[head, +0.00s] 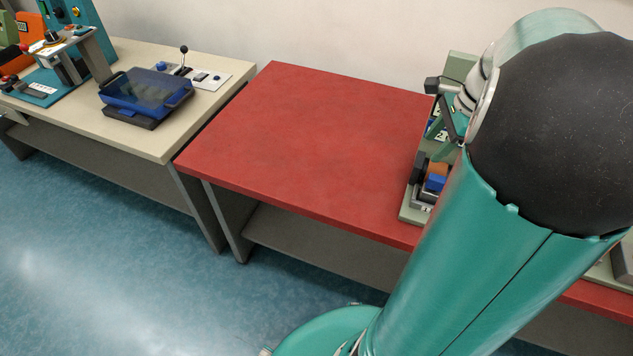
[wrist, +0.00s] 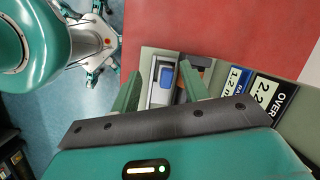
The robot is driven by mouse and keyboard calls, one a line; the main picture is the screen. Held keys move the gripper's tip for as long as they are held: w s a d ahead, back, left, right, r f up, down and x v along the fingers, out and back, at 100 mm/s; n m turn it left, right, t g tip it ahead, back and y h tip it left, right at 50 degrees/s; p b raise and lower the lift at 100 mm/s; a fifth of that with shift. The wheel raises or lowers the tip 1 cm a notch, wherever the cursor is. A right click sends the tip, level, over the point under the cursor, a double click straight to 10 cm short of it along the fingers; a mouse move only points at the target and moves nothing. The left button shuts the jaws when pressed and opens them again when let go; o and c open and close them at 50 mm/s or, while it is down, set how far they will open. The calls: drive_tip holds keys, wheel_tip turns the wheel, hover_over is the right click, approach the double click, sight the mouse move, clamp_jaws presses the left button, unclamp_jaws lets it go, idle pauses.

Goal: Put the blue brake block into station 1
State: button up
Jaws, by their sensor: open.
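The blue brake block (wrist: 166,77) sits in a light grey holder on a grey-green base plate (wrist: 152,57) in the wrist view. In the head view the blue block (head: 436,182) is at the right, beside an orange block (head: 437,169). My gripper (wrist: 158,70) is open, its two green fingers reaching either side of the blue block as seen from the wrist. I cannot tell how far above the block the fingertips are. No marking that reads as station 1 is legible. My arm hides much of the base plate in the head view.
A red table (head: 310,140) carries the base plate; its left and middle area is bare. Labels reading 1.2 and OVER 2.2 (wrist: 270,97) lie beside the blocks. A beige table (head: 160,140) at left holds a blue tray (head: 148,92) and a lever panel.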

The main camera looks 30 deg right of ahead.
drive_tip(key=w+a+r+n+h, duration=0.1)
drive_tip(key=a+r+n, duration=0.1)
drive_tip(key=a+n, duration=0.45)
drive_tip(key=w+a+r+n+h, duration=0.15)
drive_tip(key=a+n, duration=0.25)
drive_tip(key=a, duration=0.6)
drive_tip(key=s+a+r+n+t, duration=0.1)
drive_tip(key=s+a+n, duration=0.2)
drive_tip(key=a+n, duration=0.3)
drive_tip(key=s+a+n+t, duration=0.2)
drive_tip(key=a+n, duration=0.4)
drive_tip(key=a, duration=0.3)
drive_tip(key=shift+s+r+n, duration=0.35)
drive_tip(key=shift+s+r, duration=0.05)
drive_tip(key=shift+s, duration=0.05)
drive_tip(key=shift+c, duration=1)
drive_tip(key=shift+d, duration=0.15)
